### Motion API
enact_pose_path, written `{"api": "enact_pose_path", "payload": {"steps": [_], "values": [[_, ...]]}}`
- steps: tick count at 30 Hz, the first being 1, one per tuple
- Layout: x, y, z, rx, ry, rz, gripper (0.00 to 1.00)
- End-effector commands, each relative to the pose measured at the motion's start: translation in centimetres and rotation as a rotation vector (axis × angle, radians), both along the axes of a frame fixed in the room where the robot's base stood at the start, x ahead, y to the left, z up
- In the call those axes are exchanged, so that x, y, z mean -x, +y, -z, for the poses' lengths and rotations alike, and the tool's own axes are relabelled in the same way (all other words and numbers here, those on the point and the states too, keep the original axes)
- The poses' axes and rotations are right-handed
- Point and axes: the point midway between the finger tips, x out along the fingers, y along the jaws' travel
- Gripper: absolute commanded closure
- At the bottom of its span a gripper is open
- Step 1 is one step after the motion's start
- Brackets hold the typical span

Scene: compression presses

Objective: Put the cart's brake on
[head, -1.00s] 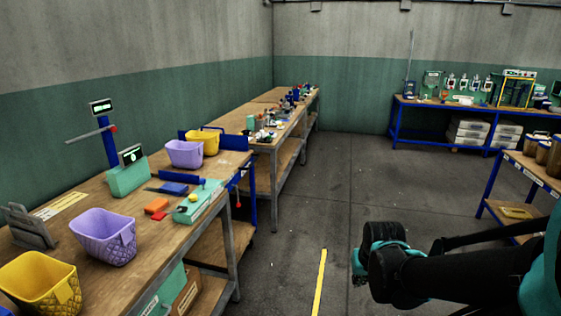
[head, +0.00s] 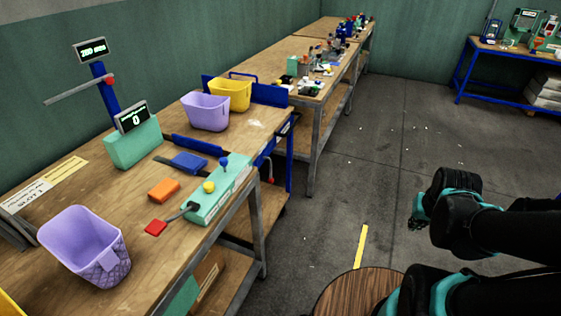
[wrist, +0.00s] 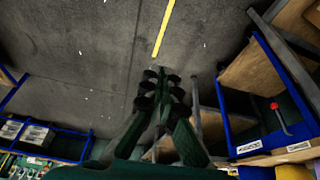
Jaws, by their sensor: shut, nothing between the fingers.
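The blue-framed cart (head: 290,150) stands at the far end of the near bench, with a wooden lower shelf. A lever with a red knob (head: 270,181) hangs at its side; this is likely the brake. In the wrist view the blue frame (wrist: 227,120) is at the right, and the red knob (wrist: 274,106) tops a grey lever. My gripper (wrist: 160,78) is shut and empty, over open floor, left of the cart and apart from it in that view. In the head view my arm is at the right, well clear of the cart.
The near bench (head: 110,190) holds a purple basket (head: 85,245), a press (head: 132,140) and a green control box (head: 220,195). Another purple basket (head: 205,110) and a yellow basket (head: 230,94) stand farther back. Floor (head: 385,165) right of the benches is clear, with a yellow stripe (head: 361,246).

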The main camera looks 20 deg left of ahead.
Motion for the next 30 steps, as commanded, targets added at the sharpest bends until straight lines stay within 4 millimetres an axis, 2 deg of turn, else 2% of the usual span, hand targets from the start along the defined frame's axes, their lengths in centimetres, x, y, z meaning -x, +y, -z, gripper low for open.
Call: {"api": "enact_pose_path", "payload": {"steps": [8,11,13,17,20,24,30], "values": [[0.0,0.0,0.0,-0.001,0.000,-0.001,1.00],[-0.7,0.4,-0.4,-0.004,0.006,-0.017,1.00],[-2.0,1.0,-0.9,-0.011,0.015,-0.045,1.00],[-5.8,3.1,-2.4,-0.032,0.046,-0.139,1.00],[-9.6,5.5,-3.6,-0.056,0.076,-0.236,1.00],[-14.7,9.3,-4.6,-0.091,0.116,-0.378,1.00],[-21.5,15.6,-4.8,-0.144,0.162,-0.586,1.00]]}}
